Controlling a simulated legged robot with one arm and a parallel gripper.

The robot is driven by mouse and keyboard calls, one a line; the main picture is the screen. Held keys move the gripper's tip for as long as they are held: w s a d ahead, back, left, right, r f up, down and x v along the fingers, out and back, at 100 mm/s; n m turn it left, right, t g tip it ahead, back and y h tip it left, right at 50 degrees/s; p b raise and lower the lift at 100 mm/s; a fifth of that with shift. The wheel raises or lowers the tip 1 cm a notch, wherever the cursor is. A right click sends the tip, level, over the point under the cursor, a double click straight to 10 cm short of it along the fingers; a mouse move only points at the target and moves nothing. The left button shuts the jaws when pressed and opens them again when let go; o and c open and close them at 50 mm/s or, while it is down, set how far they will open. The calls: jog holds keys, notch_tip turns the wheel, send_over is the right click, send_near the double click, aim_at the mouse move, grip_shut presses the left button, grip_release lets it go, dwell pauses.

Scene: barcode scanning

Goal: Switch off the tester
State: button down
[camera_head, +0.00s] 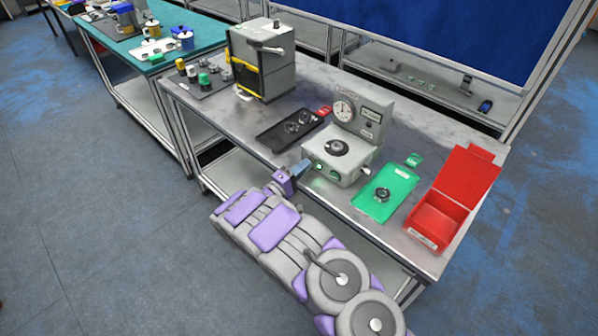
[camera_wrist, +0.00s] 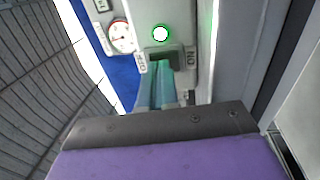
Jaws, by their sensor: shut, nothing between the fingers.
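The tester (camera_head: 330,158) is a grey box with a dial gauge (camera_head: 344,109) and a small display on its upright back panel. In the wrist view, its front face shows a dark switch recess (camera_wrist: 172,52) between an OFF label (camera_wrist: 141,62) and an ON label (camera_wrist: 190,57). A round lamp (camera_wrist: 160,34) with a bright white centre and green glow is lit beside the recess. My gripper (camera_head: 303,166) is shut and empty at the tester's front. In the wrist view its fingertips (camera_wrist: 162,68) are at the recess; I cannot tell whether they touch the switch.
A green tray (camera_head: 372,203) with a round part and an open red bin (camera_head: 437,218) lie right of the tester. A black tray (camera_head: 275,138) with round parts and a grey machine (camera_head: 262,85) stand to the left. Bare table (camera_head: 210,115) shows between them.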

jog(key=shift+d, duration=0.1)
jog(key=shift+w+d+r+g, duration=0.2)
jog(key=shift+r+g, duration=0.1)
jog(key=shift+r, duration=0.15)
jog(key=shift+r+g+y+p, duration=0.3)
jog(key=shift+g+y+p, duration=0.2)
jog(key=shift+y, duration=0.1)
jog(key=shift+f, duration=0.15)
jog(key=shift+s+a+f, duration=0.15)
jog(key=shift+s+a, duration=0.2)
jog(key=shift+a, duration=0.1)
jog(key=p+v, duration=0.1)
jog(key=v, duration=1.2)
jog(key=shift+d+r+p, duration=0.2)
jog(key=shift+r+p, duration=0.15)
jog(key=shift+r, duration=0.05)
